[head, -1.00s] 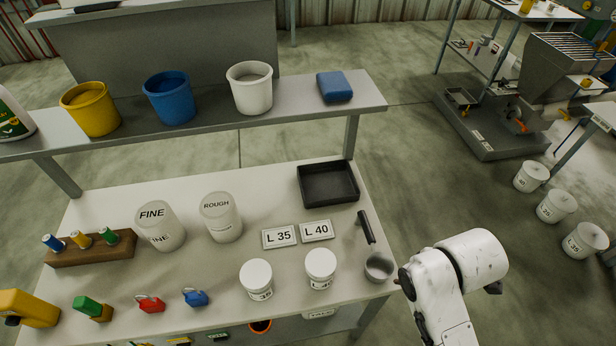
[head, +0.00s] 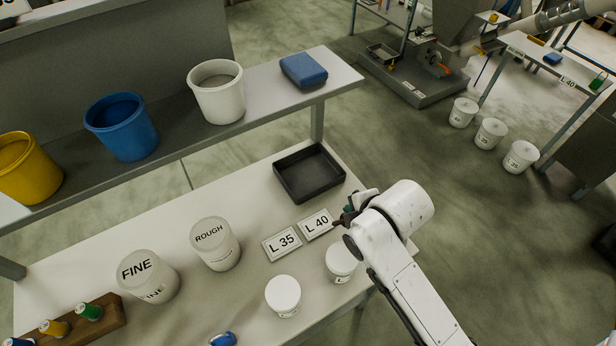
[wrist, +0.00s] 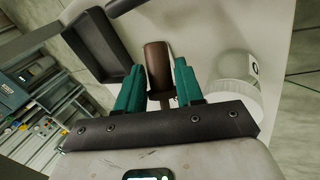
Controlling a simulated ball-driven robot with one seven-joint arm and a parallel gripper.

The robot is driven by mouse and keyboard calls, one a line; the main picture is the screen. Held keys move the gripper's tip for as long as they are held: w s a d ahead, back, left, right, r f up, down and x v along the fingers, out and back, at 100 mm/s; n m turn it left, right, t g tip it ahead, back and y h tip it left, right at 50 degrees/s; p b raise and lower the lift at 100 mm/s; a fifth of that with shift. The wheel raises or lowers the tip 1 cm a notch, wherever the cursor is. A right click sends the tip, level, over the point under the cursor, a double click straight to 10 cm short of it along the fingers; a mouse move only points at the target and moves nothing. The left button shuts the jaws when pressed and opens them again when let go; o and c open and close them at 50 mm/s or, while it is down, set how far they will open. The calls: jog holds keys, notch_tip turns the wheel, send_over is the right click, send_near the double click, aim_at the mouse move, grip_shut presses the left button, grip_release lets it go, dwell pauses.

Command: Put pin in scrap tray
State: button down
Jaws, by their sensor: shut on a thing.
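My gripper (head: 347,211) is over the right end of the table, partly hidden by my own wrist in the head view. In the wrist view its teal fingers (wrist: 158,88) are shut on a brown, rounded rod, which I take as the pin (wrist: 157,62). The pin points away from the gripper. I cannot make it out in the head view. The scrap tray, a black open rectangular tray (head: 278,178), stands at the table's back right corner, beyond and left of the gripper. It looks empty. Part of it shows left of the fingers in the wrist view (wrist: 97,45).
L 35 (head: 282,243) and L 40 (head: 317,224) plates lie in front of the tray. Two white lidded tubs (head: 283,294) (head: 341,260) stand nearer. A raised shelf (head: 260,92) with buckets runs behind. FINE (head: 147,275) and ROUGH (head: 215,243) jars stand left.

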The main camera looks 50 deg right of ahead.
jog(key=w+d+f+p, duration=0.1)
jog(key=w, duration=0.4)
jog(key=w+d+f, duration=0.1)
jog(key=w+d, duration=0.1)
jog(key=w, duration=0.4)
jog(key=w+d+f+p, duration=0.1)
jog(key=w+d, duration=0.1)
jog(key=w, duration=0.3)
jog(key=shift+w+p, duration=0.2)
jog(key=shift+p, duration=0.1)
jog(key=shift+x, duration=0.85)
jog(key=shift+a+f, duration=0.1)
jog(key=shift+f, duration=0.6)
jog(key=shift+w+r+g+p, duration=0.3)
jog(key=shift+w+r+p, duration=0.05)
jog(key=shift+p, duration=0.25)
jog(key=shift+w+g+y+p, duration=0.4)
jog(key=shift+g+p, duration=0.3)
jog(key=shift+g, duration=0.3)
jog(key=shift+f+g, duration=0.25)
jog(key=shift+g, duration=0.05)
jog(key=shift+s+f, duration=0.1)
jog(key=shift+f, duration=0.7)
jog(key=shift+f, duration=0.1)
